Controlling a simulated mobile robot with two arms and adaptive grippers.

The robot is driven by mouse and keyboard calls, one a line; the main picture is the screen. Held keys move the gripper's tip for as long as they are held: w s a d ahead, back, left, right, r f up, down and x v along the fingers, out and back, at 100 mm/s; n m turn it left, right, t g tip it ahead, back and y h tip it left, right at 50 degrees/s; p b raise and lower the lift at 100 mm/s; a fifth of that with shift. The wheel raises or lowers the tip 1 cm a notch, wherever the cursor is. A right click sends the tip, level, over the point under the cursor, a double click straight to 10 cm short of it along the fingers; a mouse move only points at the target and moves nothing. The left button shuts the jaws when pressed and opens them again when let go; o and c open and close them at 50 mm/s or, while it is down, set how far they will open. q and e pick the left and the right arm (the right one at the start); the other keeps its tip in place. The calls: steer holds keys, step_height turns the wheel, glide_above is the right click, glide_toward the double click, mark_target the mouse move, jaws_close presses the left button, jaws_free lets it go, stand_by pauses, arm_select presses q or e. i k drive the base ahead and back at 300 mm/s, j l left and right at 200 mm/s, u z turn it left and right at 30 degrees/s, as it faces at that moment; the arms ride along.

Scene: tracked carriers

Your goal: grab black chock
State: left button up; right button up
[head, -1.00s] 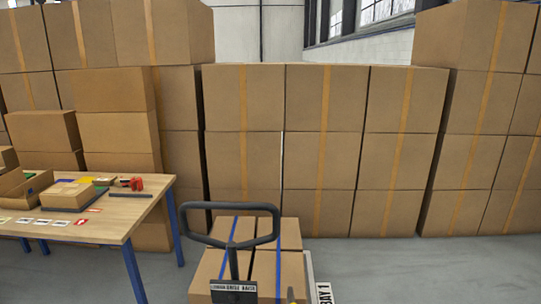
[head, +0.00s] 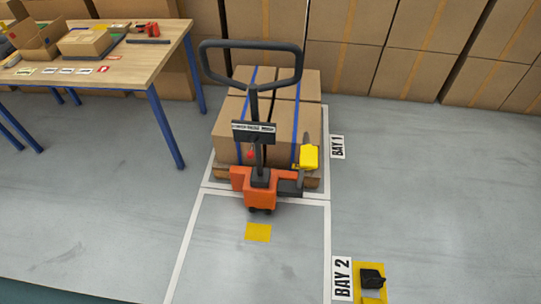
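A small black chock (head: 371,279) lies on a yellow floor patch (head: 361,296) at the lower right of the head view, just right of the BAY 2 sign (head: 342,278). It stands apart from other objects. Neither of my grippers shows in this view.
An orange pallet jack (head: 263,190) with a tall dark loop handle (head: 251,45) stands at a pallet of strapped cartons (head: 272,78) in BAY 1. A yellow object (head: 308,157) is at its right. A work table (head: 150,58) stands at the left. The floor at lower left and right is clear.

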mark_target(374, 275)
steer(key=j+z, duration=0.1)
steer(key=z, duration=0.3)
steer(key=j+z, duration=0.1)
steer(key=z, duration=0.3)
steer(key=k+j+z, duration=0.1)
steer(key=z, duration=0.75)
steer(key=k+j, duration=0.05)
